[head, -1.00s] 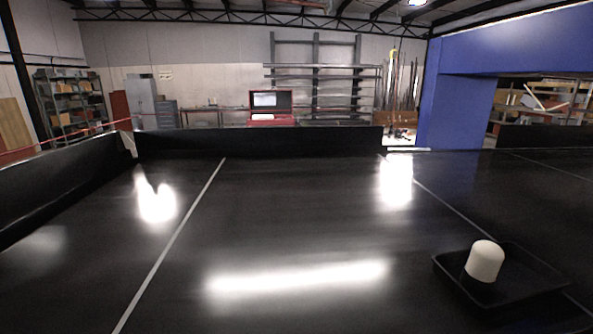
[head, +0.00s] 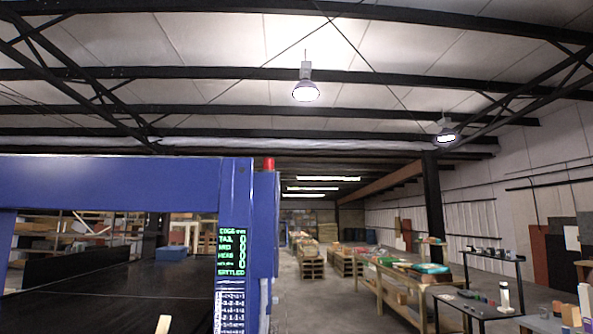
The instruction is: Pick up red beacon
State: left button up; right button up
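A small red beacon (head: 268,163) shows on top of the blue detector frame (head: 110,183), at the right end of its crossbeam. The beacon appears upright. Its lower part is hidden behind the top edge of the frame. Neither of my grippers is in view, so I cannot see whether they are open or shut.
A dark conveyor (head: 120,285) runs under the frame, with a blue-grey block (head: 172,252) on it. A lit green display panel (head: 231,252) is on the post. Wooden workbenches (head: 400,290) and a dark table (head: 480,308) stand right. Open floor lies between.

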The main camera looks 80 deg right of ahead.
aim_at(268, 161)
jog(key=k+l+z, duration=0.15)
jog(key=z, duration=0.3)
jog(key=k+l+z, duration=0.2)
jog(key=z, duration=0.3)
jog(key=k+l+z, duration=0.1)
jog(key=l+z, duration=0.15)
jog(key=z, duration=0.2)
jog(key=l+z, duration=0.3)
jog(key=z, duration=0.2)
jog(key=i+l+u, duration=0.15)
jog(key=l, duration=0.25)
jog(key=i+l+u, duration=0.15)
jog(key=l, duration=0.25)
jog(key=l+u, duration=0.15)
jog(key=l, duration=0.3)
